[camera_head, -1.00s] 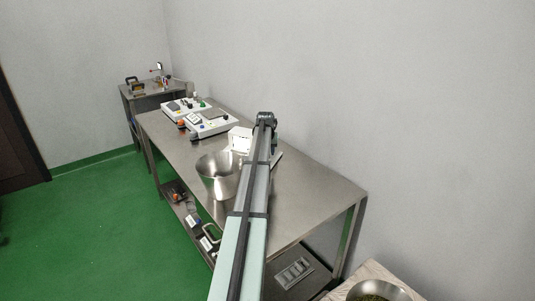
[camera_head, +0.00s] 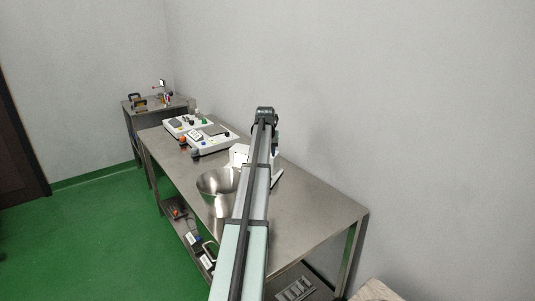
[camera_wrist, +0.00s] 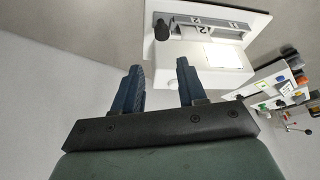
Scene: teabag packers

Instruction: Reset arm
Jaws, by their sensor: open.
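My gripper (camera_wrist: 158,85) shows in the wrist view with its two dark blue fingers apart and nothing between them. Past the fingertips is a white device (camera_wrist: 205,55) with a grey bar and a black knob. The fingers look apart from it. In the head view my arm reaches out over the metal table, and its far end hides the gripper's fingers. The white device (camera_head: 239,154) is partly hidden behind the arm there.
A metal bowl (camera_head: 215,183) stands on the metal table (camera_head: 315,205), left of my arm. White machines with knobs (camera_head: 212,138) stand at the table's far end. A smaller table (camera_head: 174,104) is behind. The wall (camera_head: 400,100) is close on the right. The table's near right is clear.

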